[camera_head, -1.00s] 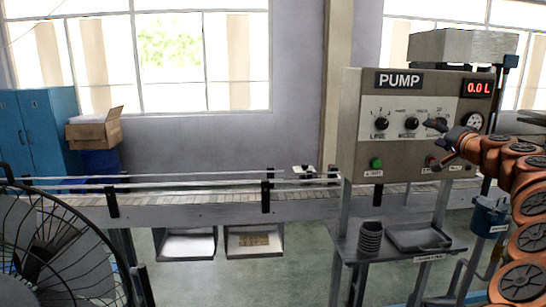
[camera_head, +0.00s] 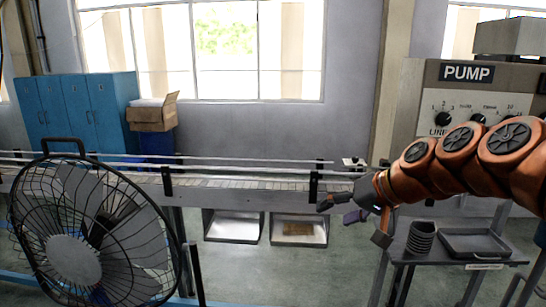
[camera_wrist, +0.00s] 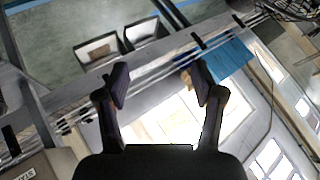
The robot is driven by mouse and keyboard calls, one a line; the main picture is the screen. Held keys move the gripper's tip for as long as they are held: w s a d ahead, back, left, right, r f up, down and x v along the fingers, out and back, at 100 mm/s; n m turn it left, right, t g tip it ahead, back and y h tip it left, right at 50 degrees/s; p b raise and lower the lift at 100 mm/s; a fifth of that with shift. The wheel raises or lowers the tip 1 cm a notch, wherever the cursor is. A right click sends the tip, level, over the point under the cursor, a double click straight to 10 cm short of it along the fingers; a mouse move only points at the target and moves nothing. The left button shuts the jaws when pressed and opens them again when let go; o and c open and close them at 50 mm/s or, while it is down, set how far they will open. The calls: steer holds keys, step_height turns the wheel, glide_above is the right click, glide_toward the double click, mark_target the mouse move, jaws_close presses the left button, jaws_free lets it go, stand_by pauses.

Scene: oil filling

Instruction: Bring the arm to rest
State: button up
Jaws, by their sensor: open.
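My gripper (camera_head: 338,208) is at the end of my orange arm, which reaches in from the right in the head view. It hangs in front of the conveyor's right part, left of the pump panel. In the wrist view my gripper (camera_wrist: 160,88) shows two dark fingers spread apart with nothing between them. The arm covers part of the pump panel (camera_head: 437,80), whose left knob and label show.
The conveyor (camera_head: 240,192) runs across the middle with trays (camera_head: 232,227) below it. A caged fan (camera_head: 80,255) stands at front left. A small table (camera_head: 448,262) holds a stack of cups (camera_head: 421,238) and a tray. Blue lockers (camera_head: 80,108) stand at the back left.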

steer(key=s+a+f+n+g+h, duration=0.1)
steer(key=s+f+g+h, duration=0.15)
steer(key=s+f, duration=0.5)
steer(key=s+a+f+g+h, duration=0.1)
steer(key=s+f+g, duration=0.3)
steer(key=s, duration=0.6)
steer(key=s+d+f+g+h, duration=0.1)
steer(key=s+d+f, duration=0.2)
steer(key=s, duration=0.5)
steer(key=s+d+f+g+h, duration=0.1)
steer(key=s+d+f+h, duration=0.1)
steer(key=s+f, duration=0.3)
steer(key=s+d, duration=0.1)
steer(key=s, duration=0.2)
steer(key=shift+d+m, duration=0.25)
steer(key=shift+m, duration=0.15)
steer(key=shift+h, duration=0.25)
